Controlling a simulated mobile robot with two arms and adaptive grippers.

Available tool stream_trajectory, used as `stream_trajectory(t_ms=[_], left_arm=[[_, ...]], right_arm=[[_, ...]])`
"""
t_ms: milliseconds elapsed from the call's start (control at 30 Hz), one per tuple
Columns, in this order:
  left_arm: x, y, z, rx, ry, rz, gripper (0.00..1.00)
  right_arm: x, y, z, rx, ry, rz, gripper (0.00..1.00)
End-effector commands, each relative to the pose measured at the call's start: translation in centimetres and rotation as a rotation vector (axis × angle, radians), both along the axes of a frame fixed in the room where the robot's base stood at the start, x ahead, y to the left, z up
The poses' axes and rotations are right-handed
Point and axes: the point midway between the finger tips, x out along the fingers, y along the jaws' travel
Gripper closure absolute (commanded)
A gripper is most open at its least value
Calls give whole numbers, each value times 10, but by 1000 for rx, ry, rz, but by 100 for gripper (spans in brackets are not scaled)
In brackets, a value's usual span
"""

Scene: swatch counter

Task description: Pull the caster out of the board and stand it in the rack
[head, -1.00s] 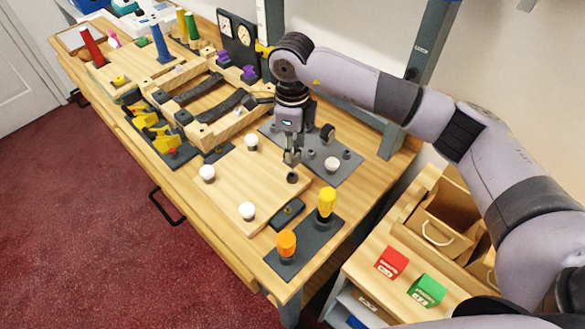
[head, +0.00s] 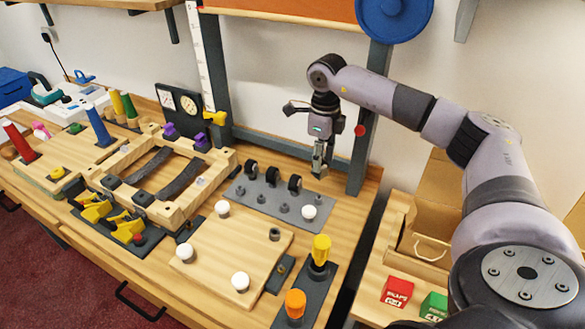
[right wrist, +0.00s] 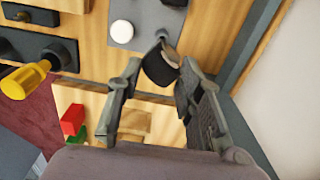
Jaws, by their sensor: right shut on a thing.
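My right gripper (head: 319,172) is raised above the back right end of a grey rack plate (head: 266,188). In the right wrist view its fingers (right wrist: 158,72) are shut on a dark, rounded piece that looks like the caster (right wrist: 160,64). The piece is too small to make out in the head view. The wooden board (head: 226,250) lies in front of the rack. It has white knobs (head: 240,281) at three corners and a dark, empty-looking socket (head: 274,234) at the fourth. The rack carries several short posts, black wheels (head: 295,184) and one white knob (head: 309,212). My left gripper is not in view.
A yellow-handled tool (head: 320,248) and an orange knob (head: 295,302) stand on a dark plate at right. A wooden frame (head: 168,211) and yellow clamps (head: 126,224) lie to the left. A grey upright (head: 366,140) rises behind my gripper.

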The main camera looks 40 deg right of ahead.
Motion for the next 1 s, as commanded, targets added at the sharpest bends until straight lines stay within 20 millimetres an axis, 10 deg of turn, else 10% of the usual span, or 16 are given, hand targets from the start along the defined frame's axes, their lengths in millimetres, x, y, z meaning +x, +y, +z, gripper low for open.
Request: stream_trajectory(t_ms=[1000], left_arm=[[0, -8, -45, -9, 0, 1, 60]], right_arm=[[-1, -3, -61, 1, -2, -6, 100]])
